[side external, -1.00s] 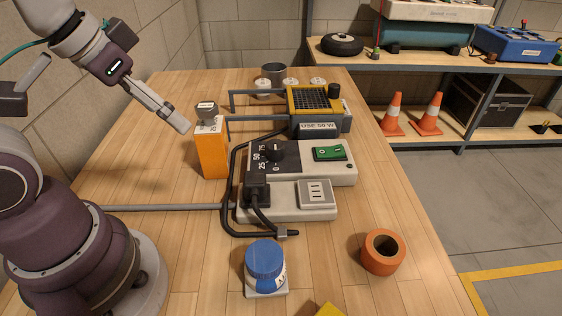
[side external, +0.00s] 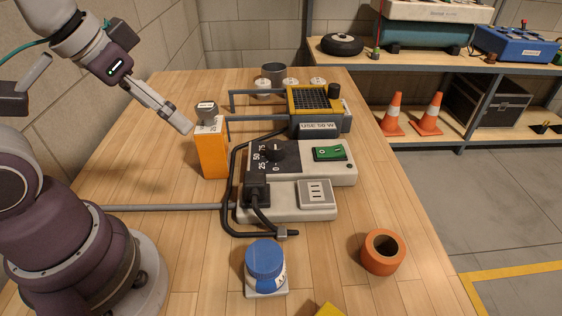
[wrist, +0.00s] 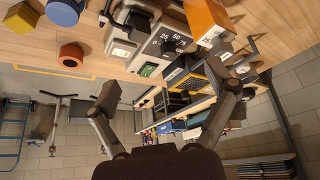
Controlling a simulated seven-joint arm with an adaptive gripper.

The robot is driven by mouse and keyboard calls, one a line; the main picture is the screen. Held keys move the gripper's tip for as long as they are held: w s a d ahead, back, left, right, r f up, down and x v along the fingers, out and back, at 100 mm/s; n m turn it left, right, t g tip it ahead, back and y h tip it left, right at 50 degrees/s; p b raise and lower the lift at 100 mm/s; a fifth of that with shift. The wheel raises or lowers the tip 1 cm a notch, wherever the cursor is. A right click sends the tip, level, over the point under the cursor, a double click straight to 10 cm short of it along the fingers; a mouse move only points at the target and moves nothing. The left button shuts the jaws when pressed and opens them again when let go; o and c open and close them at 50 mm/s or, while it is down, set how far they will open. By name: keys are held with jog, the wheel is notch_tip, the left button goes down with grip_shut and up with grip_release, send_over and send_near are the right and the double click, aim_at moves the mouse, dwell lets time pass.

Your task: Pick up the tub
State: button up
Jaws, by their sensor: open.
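My gripper (side external: 184,124) is raised over the back left of the bench, beside the orange box and well apart from the tub. In the wrist view my gripper (wrist: 170,92) has its two fingers spread wide with nothing between them.
The orange box (side external: 211,152) stands near my gripper. A power unit (side external: 325,205) with a dial, switch and black cord lies behind the tub. An orange ring (side external: 383,252) sits to the tub's right, and a yellow block (side external: 329,310) is at the front edge. Bare wood surrounds the tub.

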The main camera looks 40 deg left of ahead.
notch_tip(320, 180, down, 5)
jog(key=w+n+g+h, duration=0.1)
jog(key=n+g+h, duration=0.1)
jog(key=n+g, duration=0.15)
jog(key=n+g+h, duration=0.2)
jog(key=n+h, duration=1.1)
send_near(249, 250)
jog(key=f, duration=0.1)
jog(key=s+f, duration=0.1)
jog(key=f, duration=0.1)
jog(key=shift+s+d, duration=0.1)
jog(key=n+t+h, duration=0.1)
jog(key=d+n+t+h, duration=0.1)
jog(key=n+t, duration=0.1)
jog(key=shift+d+h, duration=0.35)
jog(key=shift+h, duration=0.05)
jog(key=shift+n, duration=0.25)
jog(key=d, duration=0.3)
jog(key=w+d, duration=0.1)
jog(key=d, duration=0.2)
jog(key=w+d, duration=0.1)
jog(key=d, duration=0.3)
jog(key=shift+f, duration=0.3)
jog(key=c, duration=1.3)
